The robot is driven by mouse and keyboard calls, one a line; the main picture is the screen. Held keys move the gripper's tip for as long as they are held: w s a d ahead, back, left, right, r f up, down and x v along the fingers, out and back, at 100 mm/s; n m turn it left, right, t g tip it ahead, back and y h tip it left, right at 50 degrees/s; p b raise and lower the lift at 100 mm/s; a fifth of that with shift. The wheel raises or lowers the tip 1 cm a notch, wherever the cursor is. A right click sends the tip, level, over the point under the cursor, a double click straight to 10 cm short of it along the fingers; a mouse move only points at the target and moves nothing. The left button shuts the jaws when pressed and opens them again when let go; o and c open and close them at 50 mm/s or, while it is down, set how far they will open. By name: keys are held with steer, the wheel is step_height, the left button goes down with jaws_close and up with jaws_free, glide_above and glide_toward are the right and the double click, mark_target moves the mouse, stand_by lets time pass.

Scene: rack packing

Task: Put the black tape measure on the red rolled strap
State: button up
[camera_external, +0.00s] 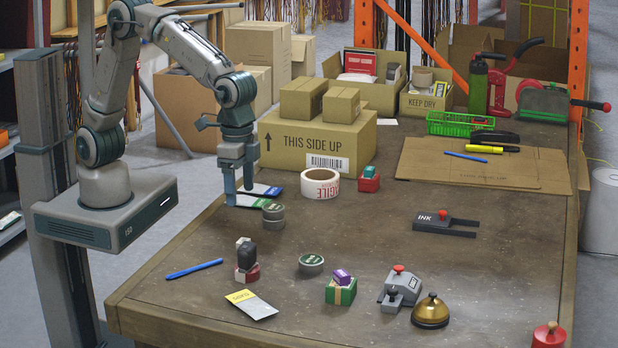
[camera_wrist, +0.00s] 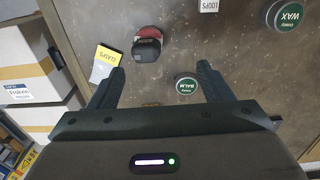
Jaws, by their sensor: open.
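The black tape measure (camera_external: 246,249) sits on top of the red rolled strap (camera_external: 247,273) near the left front of the table. In the wrist view, the black tape measure (camera_wrist: 147,50) shows with part of the red rolled strap (camera_wrist: 148,32) beyond it. My gripper (camera_external: 239,188) is open and empty, above the table and behind this stack in the external view. In the wrist view, my gripper's fingers (camera_wrist: 161,68) are spread wide apart with nothing between them. The tape measure appears beyond the fingertips, apart from them.
A blue pen (camera_external: 194,269) and a yellow-and-white packet (camera_external: 251,305) lie near the stack. Stacked tins (camera_external: 273,216), a single tin (camera_external: 311,264) and a green box (camera_external: 341,292) are to the right. A large carton (camera_external: 316,140) stands behind my gripper.

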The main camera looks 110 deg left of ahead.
steer(key=s+a+r, duration=0.1)
steer(key=s+a, duration=0.4)
steer(key=s, duration=0.3)
steer(key=s+a+r+t, duration=0.1)
steer(key=s+a, duration=0.4)
steer(key=s, duration=0.2)
steer(key=s+a+r+t, duration=0.1)
steer(key=s+a, duration=0.4)
steer(key=s, duration=0.3)
steer(key=shift+s+r, duration=0.3)
